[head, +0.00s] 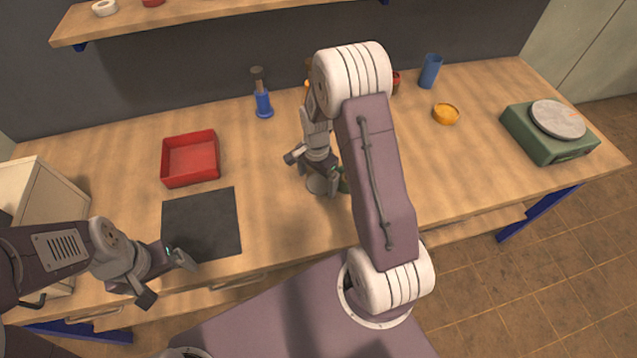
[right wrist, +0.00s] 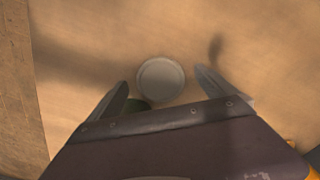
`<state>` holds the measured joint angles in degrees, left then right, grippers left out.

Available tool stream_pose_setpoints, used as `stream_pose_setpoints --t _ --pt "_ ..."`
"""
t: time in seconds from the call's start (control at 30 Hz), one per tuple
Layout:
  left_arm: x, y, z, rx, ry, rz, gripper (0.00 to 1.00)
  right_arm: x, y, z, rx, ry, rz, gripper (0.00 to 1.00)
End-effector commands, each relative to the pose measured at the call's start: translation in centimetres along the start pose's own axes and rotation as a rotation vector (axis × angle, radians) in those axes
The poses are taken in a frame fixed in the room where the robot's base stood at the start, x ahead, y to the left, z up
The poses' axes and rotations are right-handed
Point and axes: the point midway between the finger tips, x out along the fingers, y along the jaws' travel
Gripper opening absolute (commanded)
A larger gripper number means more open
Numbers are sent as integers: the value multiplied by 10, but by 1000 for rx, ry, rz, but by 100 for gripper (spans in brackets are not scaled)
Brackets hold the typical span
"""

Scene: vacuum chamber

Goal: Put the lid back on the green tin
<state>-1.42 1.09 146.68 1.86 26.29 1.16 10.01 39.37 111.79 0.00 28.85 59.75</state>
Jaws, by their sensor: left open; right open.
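A grey round piece with a raised rim, which looks like the lid (right wrist: 161,79), lies between and just beyond the fingertips of my right gripper (right wrist: 160,80) in the right wrist view. In the head view this grey piece (head: 317,185) shows below the right gripper (head: 313,171), which is open and points down at it. A dark green thing, likely the green tin (right wrist: 137,104), is beside the grey piece, mostly hidden by the gripper. A bit of green also shows in the head view (head: 343,186), partly behind my arm. My left gripper (head: 166,278) is open and empty near the table's front edge.
A red tray (head: 191,158) and a dark mat (head: 201,223) are on the left. A blue-based upright tool (head: 262,95), a blue cup (head: 430,71) and an orange dish (head: 446,113) stand further back. A green scale (head: 550,133) is at the right. A shelf (head: 190,15) hangs above.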

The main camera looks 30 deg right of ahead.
Motion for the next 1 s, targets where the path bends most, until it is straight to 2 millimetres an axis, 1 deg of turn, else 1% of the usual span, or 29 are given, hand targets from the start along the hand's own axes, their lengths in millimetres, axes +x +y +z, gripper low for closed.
stream_pose_setpoints --t 0.07,0.37,0.47,0.5,0.57,0.6,0.87,0.97,1.0 --pt "0 0 0 0 0 0 90 4 0 0 0 0 0 95" --pt "0 0 0 0 0 0 90 4 0 0 0 0 0 95" --pt "0 0 0 0 0 0 90 4 0 0 0 0 0 70" --pt "0 0 0 0 0 0 90 4 0 0 0 0 0 59" --pt "0 0 0 0 0 0 90 4 0 0 0 0 0 43" --pt "0 0 0 0 0 0 90 4 0 0 0 0 0 32" --pt "0 0 0 0 0 0 90 1 0 0 0 1 -1 32" --pt "-2 0 0 0 0 0 90 -13 -1 -1 0 2 -4 32" --pt "-3 0 0 0 0 0 90 -22 -1 -1 0 3 -4 32"
